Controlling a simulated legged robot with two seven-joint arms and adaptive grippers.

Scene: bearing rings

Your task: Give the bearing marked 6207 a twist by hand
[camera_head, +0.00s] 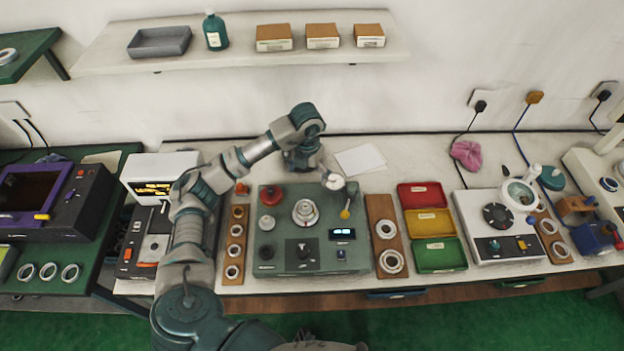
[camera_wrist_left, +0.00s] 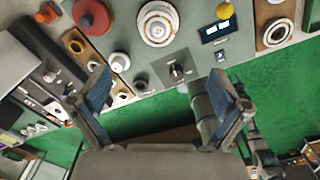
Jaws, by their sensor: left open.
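My left gripper (camera_head: 327,174) is behind the green test panel (camera_head: 280,258) in the head view, foreshortened, its fingers not clearly seen. In the left wrist view my left gripper (camera_wrist_left: 163,84) has its two fingers wide apart with nothing between them. A pale stepped ring on a round mount (camera_head: 305,212) is in the middle of the panel; it also shows near the top of the left wrist view (camera_wrist_left: 158,22), above the fingertips. Bearing rings lie on the left wooden board (camera_head: 238,225) and right wooden board (camera_head: 374,208). I cannot read 6207 on any ring.
The panel carries a red knob (camera_head: 270,195), a yellow knob (camera_head: 345,213) and a lit display (camera_head: 342,234). Red, yellow and green trays (camera_head: 440,256) stand to the right. A white sheet (camera_head: 361,159) lies behind. Three rings lie on the left green table (camera_head: 92,245).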

